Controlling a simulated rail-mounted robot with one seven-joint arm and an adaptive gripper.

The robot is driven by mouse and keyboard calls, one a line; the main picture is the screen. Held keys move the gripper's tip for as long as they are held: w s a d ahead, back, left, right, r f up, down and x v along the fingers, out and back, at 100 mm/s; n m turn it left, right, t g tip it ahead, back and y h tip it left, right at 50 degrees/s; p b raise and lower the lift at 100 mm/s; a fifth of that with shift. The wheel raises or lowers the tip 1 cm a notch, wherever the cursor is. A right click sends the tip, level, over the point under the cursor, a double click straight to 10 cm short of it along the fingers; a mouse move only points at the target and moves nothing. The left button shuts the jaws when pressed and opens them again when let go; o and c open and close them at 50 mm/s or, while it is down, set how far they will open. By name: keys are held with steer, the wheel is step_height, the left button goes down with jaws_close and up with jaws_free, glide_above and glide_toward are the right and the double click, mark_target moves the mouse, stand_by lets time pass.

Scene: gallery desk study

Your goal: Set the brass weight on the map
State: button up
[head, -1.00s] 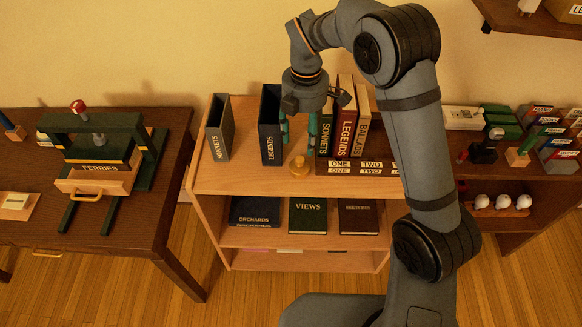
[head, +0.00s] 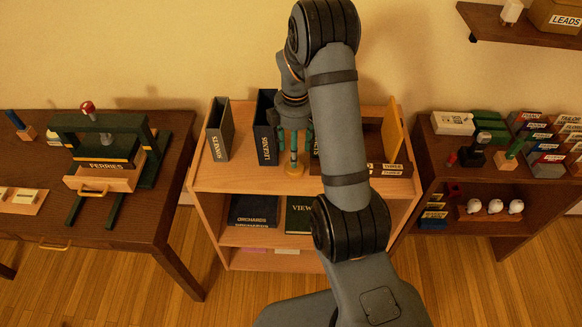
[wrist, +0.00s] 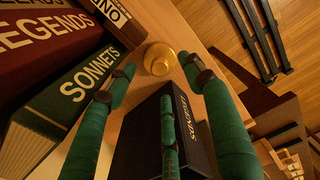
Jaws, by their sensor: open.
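The brass weight (head: 295,171) stands on the top of the light wood shelf unit, in front of the dark LEGENDS box. It also shows in the wrist view (wrist: 159,60), a round knobbed piece just beyond the fingertips. My gripper (head: 294,150) points down over the weight, and its green fingers are spread open. In the wrist view the fingers (wrist: 160,80) lie to either side of the weight, with a third one below it; I cannot tell whether any touches it. I cannot make out a map in either view.
The LEGENDS box (head: 265,128) and SONNETS box (head: 220,130) stand left of my gripper. Books, including SONNETS (wrist: 90,85), stand close on its other side. A desk with a green press (head: 100,125) is at left; a dark shelf (head: 440,165) is at right.

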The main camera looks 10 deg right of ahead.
steer(key=shift+w+f, duration=0.1)
steer(key=shift+f, duration=0.85)
step_height(320, 180, down, 4)
steer(key=shift+f+p, duration=0.1)
steer(key=shift+p, duration=0.65)
steer(key=shift+f, duration=0.5)
steer(key=shift+c, duration=0.6)
steer(key=c, duration=1.1)
steer(key=shift+r, duration=0.1)
jaws_close()
